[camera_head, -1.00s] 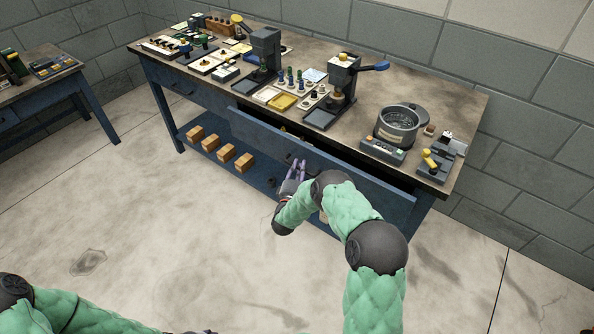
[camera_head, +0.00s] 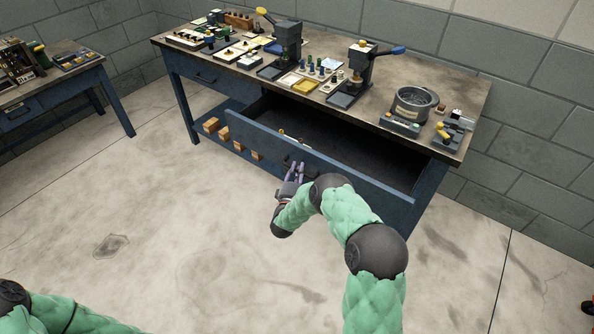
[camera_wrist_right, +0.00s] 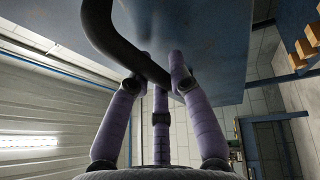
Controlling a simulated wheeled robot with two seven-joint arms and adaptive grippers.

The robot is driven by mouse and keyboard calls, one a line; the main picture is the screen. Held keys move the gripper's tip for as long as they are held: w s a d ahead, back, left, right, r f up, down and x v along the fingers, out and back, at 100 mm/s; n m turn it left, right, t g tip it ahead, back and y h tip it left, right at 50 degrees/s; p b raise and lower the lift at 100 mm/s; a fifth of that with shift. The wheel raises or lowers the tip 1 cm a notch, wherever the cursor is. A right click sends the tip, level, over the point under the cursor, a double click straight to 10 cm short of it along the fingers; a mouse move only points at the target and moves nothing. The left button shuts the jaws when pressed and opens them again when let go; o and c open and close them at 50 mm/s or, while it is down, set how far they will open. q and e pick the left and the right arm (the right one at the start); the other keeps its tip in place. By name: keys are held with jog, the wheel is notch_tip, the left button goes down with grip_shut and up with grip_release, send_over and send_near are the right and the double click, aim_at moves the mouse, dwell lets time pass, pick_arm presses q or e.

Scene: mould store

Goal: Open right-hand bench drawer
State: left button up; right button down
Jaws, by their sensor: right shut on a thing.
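The right-hand bench drawer (camera_head: 352,178) is a wide blue drawer standing well out from the bench (camera_head: 437,197), its dark inside showing. A few small things lie near its front left inside corner. My right gripper (camera_head: 295,168) is at the drawer front, left of its middle. In the right wrist view my right gripper (camera_wrist_right: 160,75) has its purple fingers closed around the dark curved drawer handle (camera_wrist_right: 122,45), with the blue drawer front (camera_wrist_right: 190,30) beyond. In the head view the handle is mostly hidden by the gripper. My left gripper is out of view; only part of the left arm shows.
On the bench top stand hand presses (camera_head: 362,72), a round grey pot (camera_head: 414,103) and several small trays and parts. Wooden blocks (camera_head: 211,125) lie on the lower shelf. Another blue bench (camera_head: 67,88) stands at the left. The floor in front is clear.

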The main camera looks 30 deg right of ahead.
jog(key=shift+f, duration=0.15)
jog(key=c, duration=1.4)
grip_release()
jog(key=v, duration=1.2)
jog(key=shift+s, duration=0.1)
